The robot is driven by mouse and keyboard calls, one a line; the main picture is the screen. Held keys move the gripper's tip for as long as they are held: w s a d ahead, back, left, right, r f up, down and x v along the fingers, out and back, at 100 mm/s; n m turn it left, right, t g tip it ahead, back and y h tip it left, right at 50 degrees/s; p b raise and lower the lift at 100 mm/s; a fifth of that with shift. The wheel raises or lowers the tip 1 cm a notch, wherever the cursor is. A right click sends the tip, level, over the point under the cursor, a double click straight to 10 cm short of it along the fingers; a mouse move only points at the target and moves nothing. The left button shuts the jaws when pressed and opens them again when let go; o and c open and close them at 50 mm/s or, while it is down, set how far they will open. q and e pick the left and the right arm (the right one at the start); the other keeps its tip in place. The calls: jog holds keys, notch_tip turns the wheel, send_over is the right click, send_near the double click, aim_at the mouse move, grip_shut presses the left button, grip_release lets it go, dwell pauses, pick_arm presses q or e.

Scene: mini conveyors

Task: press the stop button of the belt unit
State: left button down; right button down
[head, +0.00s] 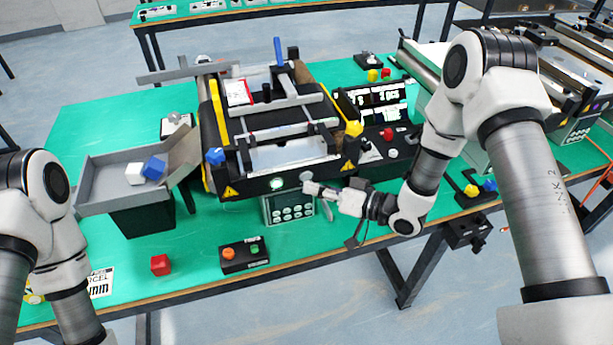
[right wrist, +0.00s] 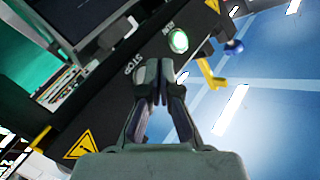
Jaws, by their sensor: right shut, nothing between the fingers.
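The belt unit (head: 240,187) stands on the green table, its black front panel facing me. A lit green button (head: 277,184) sits on that panel; in the right wrist view the green button (right wrist: 179,41) is beside a RUN label. A STOP label (right wrist: 132,64) is printed further along the panel; the stop button itself is not visible, with my fingertips covering the area beside that label. My right gripper (head: 308,187) is shut and empty, its tips close in front of the panel (right wrist: 160,72); I cannot tell whether they touch. My left gripper is out of view.
A grey keypad box (head: 290,208) is below the panel. A small box with orange and green buttons (head: 244,259) and a red cube (head: 160,265) lie near the table's front edge. A grey tray (head: 105,200) with cubes stands left. A display (head: 378,100) stands right.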

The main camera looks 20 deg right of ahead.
dwell(0.8)
jog(key=shift+w, duration=0.8)
dwell(0.5)
jog(key=shift+s, duration=0.85)
jog(key=s, duration=0.5)
dwell(0.9)
